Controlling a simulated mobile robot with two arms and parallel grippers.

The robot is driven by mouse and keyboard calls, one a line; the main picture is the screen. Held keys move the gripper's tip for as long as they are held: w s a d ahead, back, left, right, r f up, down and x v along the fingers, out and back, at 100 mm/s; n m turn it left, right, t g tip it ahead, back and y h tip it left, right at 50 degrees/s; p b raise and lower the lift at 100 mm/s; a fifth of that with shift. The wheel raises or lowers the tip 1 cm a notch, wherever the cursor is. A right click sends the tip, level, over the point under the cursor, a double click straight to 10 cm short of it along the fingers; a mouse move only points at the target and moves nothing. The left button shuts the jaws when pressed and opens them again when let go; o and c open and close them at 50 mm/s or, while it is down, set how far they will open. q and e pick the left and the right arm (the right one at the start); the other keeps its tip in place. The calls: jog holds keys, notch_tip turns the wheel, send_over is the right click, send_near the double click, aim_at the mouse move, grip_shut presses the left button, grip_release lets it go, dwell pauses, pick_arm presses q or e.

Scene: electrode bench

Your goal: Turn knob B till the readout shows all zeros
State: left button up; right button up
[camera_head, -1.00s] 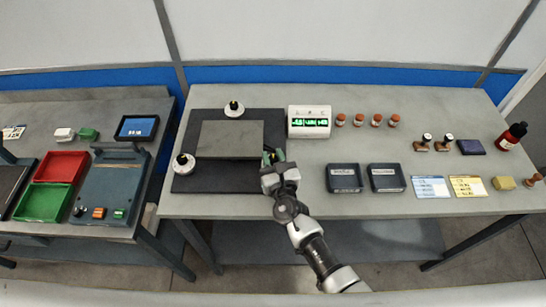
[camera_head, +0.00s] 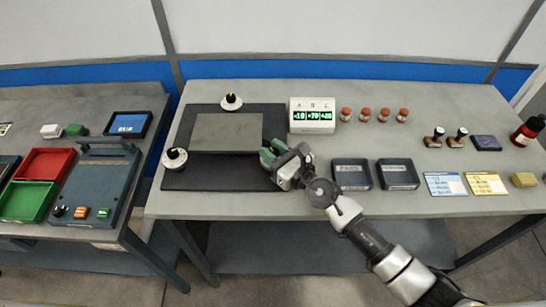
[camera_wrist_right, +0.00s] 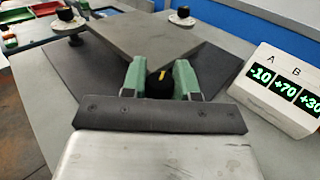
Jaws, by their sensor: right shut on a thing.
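The white readout box (camera_head: 312,117) stands behind the grippers' work area. In the right wrist view its green digits (camera_wrist_right: 286,92) show A -10, B +70 and a third value of about +30. My right gripper (camera_head: 268,153) is at the right edge of the grey plate (camera_head: 227,133). In the right wrist view its green fingers (camera_wrist_right: 160,82) are shut on a black knob (camera_wrist_right: 160,85) with a yellow mark. The head view hides this knob. Two other black knobs on white dials stand behind (camera_head: 231,101) and left (camera_head: 174,157) of the plate. No letters show on the knobs.
Several orange-capped vials (camera_head: 375,115) stand right of the readout. Two dark trays (camera_head: 352,174) (camera_head: 398,174) lie right of my gripper. Stampers, cards and a red bottle (camera_head: 528,133) are farther right.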

dwell(0.3)
jog(key=o, duration=0.9)
jog(key=b+v, duration=0.1)
jog(key=v, duration=0.9)
jog(key=shift+d, duration=0.1)
jog(key=shift+s+d, duration=0.2)
jog(key=shift+d, duration=0.05)
jog(key=shift+r, duration=0.1)
